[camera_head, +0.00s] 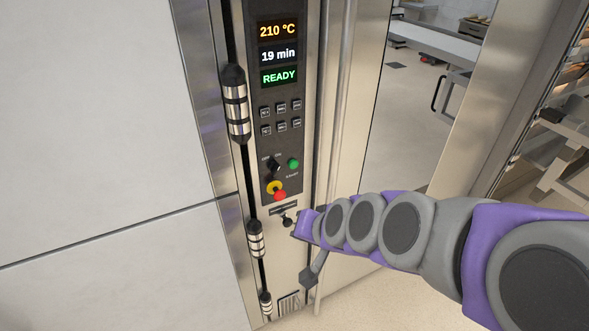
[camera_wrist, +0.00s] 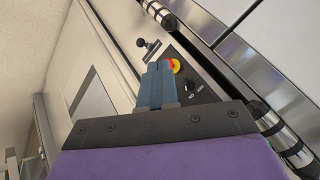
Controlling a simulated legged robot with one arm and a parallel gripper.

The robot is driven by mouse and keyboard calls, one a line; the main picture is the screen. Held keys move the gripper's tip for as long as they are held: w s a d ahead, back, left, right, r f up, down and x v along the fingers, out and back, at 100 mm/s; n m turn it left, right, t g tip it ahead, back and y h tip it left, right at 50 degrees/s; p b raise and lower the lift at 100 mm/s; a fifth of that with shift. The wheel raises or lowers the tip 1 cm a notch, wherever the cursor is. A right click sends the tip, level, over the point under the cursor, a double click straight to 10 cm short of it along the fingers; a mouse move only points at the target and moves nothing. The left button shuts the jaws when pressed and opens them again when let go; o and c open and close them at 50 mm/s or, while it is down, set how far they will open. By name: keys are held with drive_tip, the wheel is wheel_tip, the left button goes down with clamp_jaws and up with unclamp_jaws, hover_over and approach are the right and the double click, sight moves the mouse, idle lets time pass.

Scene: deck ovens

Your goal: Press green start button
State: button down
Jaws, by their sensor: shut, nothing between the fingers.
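The green start button (camera_head: 293,163) is a small round button on the dark control panel (camera_head: 283,140), with a label under it. It sits right of a black rotary switch (camera_head: 273,164) and above the red and yellow emergency stop (camera_head: 278,191). My gripper (camera_head: 298,229) is below the panel's lower end, apart from the green button. In the wrist view its blue-grey fingers (camera_wrist: 156,72) are together and empty. They partly cover the emergency stop (camera_wrist: 175,66) there. The green button is not visible in the wrist view.
The display (camera_head: 278,55) reads 210 °C, 19 min and READY. Two rows of small buttons (camera_head: 280,117) lie below it. A black knob (camera_head: 287,221) and a slot are under the panel. A vertical bar (camera_head: 335,120) runs right of the panel; metal hinges (camera_head: 237,103) are left.

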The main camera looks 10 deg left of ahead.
sight(294, 165)
drive_tip(key=w+a+m+t+b, duration=0.2)
drive_tip(key=w+a+m+t, duration=0.35)
drive_tip(key=w, duration=0.65)
drive_tip(key=w+d+f+m+t+h+b, duration=0.2)
drive_tip(key=w+d+f+m+t+h, duration=0.1)
drive_tip(key=w+d+f+m+h, duration=0.3)
drive_tip(key=shift+w+f+m+t+h+b, duration=0.4)
drive_tip(key=shift+w+f+m+h, duration=0.3)
drive_tip(key=shift+h, duration=0.4)
drive_tip(key=shift+w, duration=0.15)
drive_tip(key=w+a+p, duration=0.2)
drive_tip(key=w+a, duration=0.3)
drive_tip(key=w, duration=0.2)
drive_tip(key=shift+p, duration=0.4)
drive_tip(key=shift+w+r, duration=0.1)
drive_tip(key=shift+w, duration=0.05)
idle(0.4)
